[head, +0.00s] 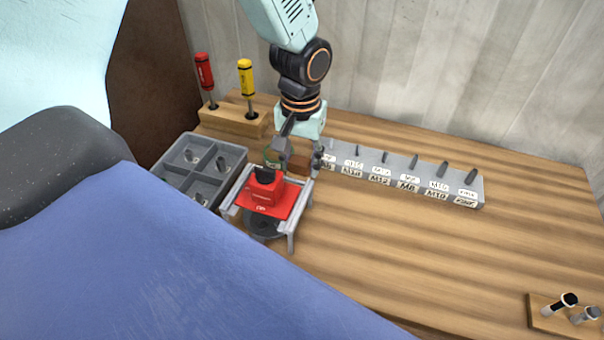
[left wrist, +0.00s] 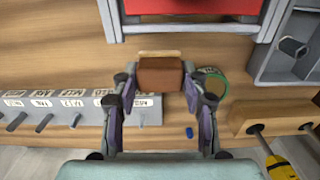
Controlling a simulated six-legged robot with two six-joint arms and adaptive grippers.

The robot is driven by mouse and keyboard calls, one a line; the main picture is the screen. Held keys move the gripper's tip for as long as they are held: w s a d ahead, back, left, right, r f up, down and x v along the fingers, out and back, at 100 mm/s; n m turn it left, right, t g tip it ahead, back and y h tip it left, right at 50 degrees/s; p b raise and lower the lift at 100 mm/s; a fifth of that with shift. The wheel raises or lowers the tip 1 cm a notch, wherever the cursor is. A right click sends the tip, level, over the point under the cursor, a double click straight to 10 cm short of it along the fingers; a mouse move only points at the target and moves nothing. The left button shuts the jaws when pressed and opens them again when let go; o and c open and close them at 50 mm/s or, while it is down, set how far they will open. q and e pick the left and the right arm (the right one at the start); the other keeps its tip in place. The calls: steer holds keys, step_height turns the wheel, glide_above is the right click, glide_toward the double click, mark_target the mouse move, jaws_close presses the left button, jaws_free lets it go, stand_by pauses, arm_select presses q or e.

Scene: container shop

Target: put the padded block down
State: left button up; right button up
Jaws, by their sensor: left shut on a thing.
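The padded block (left wrist: 160,77) is a small brown block with a lighter wooden strip along one edge. It sits between the two fingers of my left gripper (left wrist: 158,88) in the left wrist view. The gripper is shut on it. In the head view my left gripper (head: 301,153) points down behind the grey stand, and the block (head: 299,162) shows only in part between the fingers. I cannot tell whether its underside touches the table. My right gripper is not in view.
A grey stand (head: 289,233) with a red piece (head: 262,200) is in front of the gripper. A green-rimmed round thing (left wrist: 215,84) is close beside one finger. A labelled grey rack (head: 408,178), a compartment tray (head: 178,150) and a screwdriver holder (head: 228,121) surround it. The table's right side is mostly clear.

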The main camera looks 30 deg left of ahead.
mark_target(303, 174)
arm_select(q)
steer(key=f, duration=0.3)
steer(key=shift+w+d+f, duration=0.15)
steer(key=shift+d+f, duration=0.15)
steer(key=shift+f, duration=0.25)
steer(key=shift+a, duration=0.2)
steer(key=shift+f, duration=0.15)
steer(key=o, duration=1)
steer(key=shift+d, duration=0.1)
step_height(303, 174, up, 12)
steer(key=shift+r+p, duration=0.25)
steer(key=shift+p, duration=0.1)
